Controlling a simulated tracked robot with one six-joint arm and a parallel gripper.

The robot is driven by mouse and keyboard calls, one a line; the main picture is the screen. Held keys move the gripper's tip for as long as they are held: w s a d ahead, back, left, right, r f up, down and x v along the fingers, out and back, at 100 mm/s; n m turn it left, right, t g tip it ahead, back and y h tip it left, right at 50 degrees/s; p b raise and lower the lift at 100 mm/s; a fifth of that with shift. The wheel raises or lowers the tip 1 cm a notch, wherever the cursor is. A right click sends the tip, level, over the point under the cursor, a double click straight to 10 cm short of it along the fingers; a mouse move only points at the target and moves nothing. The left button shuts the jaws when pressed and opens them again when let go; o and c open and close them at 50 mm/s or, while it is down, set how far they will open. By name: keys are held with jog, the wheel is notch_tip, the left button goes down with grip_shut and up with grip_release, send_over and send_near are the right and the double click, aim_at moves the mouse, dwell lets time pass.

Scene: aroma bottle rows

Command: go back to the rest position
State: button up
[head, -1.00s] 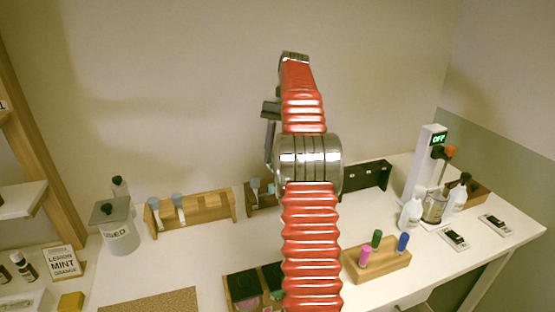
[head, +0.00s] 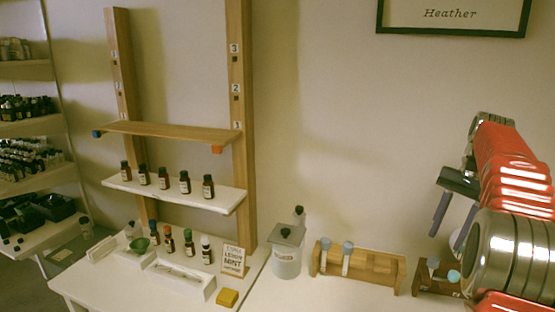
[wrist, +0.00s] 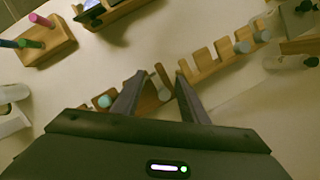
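My gripper (wrist: 160,78) shows in the wrist view with its two dark fingers apart and nothing held between them. In the head view my gripper (head: 448,240) is at the right, fingers pointing down, in the air above the white counter.
A lidded grey jar (head: 287,258) and a wooden tube rack (head: 385,270) stand on the counter. At the left, a white shelf (head: 222,200) carries several brown bottles under a wooden shelf (head: 175,131). A mint sign (head: 233,260) and a yellow block (head: 228,298) are near the counter's middle.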

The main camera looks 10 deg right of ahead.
jog(key=s+a+r+n+t+h, duration=0.1)
jog(key=s+a+n, duration=0.15)
jog(key=a, duration=0.75)
jog(key=s+a+r+n+t+h, duration=0.1)
jog(key=s+a+n+t+h, duration=0.15)
jog(key=a, duration=0.85)
jog(key=s+a+f+n+t, duration=0.3)
jog(key=s+a+f+n, duration=0.4)
jog(key=s+a+f, duration=0.3)
jog(key=shift+s+a+n, duration=0.4)
jog(key=shift+s+a, duration=1.1)
jog(key=shift+a, duration=0.3)
jog(key=shift+c, duration=0.4)
